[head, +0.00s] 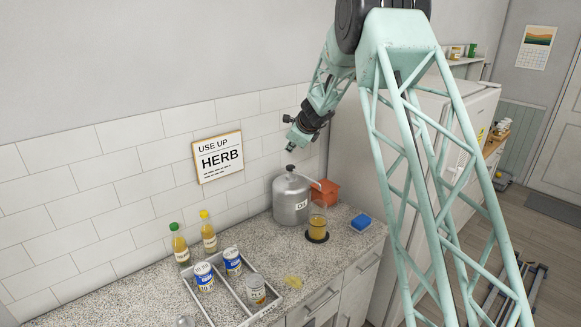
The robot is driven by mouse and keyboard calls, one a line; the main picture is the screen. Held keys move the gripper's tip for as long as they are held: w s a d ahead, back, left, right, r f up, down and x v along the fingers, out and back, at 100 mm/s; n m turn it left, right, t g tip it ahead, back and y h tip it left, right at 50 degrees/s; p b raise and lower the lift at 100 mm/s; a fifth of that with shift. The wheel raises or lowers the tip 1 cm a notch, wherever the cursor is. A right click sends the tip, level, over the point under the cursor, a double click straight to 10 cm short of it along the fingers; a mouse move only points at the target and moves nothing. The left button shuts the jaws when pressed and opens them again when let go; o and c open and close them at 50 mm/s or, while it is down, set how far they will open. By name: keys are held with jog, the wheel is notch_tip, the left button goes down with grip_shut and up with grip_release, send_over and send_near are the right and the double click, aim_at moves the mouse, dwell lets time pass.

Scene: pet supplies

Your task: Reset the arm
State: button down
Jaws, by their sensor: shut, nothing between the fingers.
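My teal arm hangs in from the top right of the head view. My gripper (291,147) points down above the black knob of a grey metal canister (290,205) on the counter. It looks small and dark here, with its fingers together and nothing held between them. A narrow gap seems to show between its tip and the knob. A glass of amber liquid (318,217) stands on a dark coaster to the right of the canister.
A tray (225,284) holds two blue-and-white cans and a jar. Two yellow bottles (209,238) stand against the tiled wall. A white fridge (345,120) stands behind my arm.

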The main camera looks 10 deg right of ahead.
dwell(0.3)
jog(key=shift+s+a+r, duration=0.15)
jog(key=shift+s+r, duration=0.15)
jog(key=shift+r, duration=0.1)
jog(key=s+a+r+n+g+y+b, duration=0.1)
jog(key=s+a+r+n+b, duration=0.2)
jog(key=s+r, duration=0.45)
jog(key=s+a+r+n+b, duration=0.2)
jog(key=s+r+n, duration=0.2)
jog(key=s, duration=0.6)
jog(key=s+a+r+n+g+b, duration=0.1)
jog(key=s+r+n+b, duration=0.15)
jog(key=s, duration=0.75)
jog(key=s+a+r+n+b, duration=0.1)
jog(key=s+n, duration=0.3)
jog(key=s, duration=0.6)
jog(key=s+d+f+n+g+h+b, duration=0.1)
jog(key=s+d+f+n+b, duration=0.1)
jog(key=s, duration=1.4)
jog(key=s+d+f+n+g+h+b, duration=0.1)
jog(key=s+d+f+n+b, duration=0.2)
jog(key=s, duration=1.2)
jog(key=s+d+f+n+g+b, duration=0.1)
jog(key=s+f+n, duration=0.5)
jog(key=s, duration=1)
jog(key=shift+s+d+f+h+b, duration=0.4)
jog(key=shift+d+f+b, duration=0.4)
jog(key=shift+f+b, duration=0.2)
jog(key=shift+w, duration=0.1)
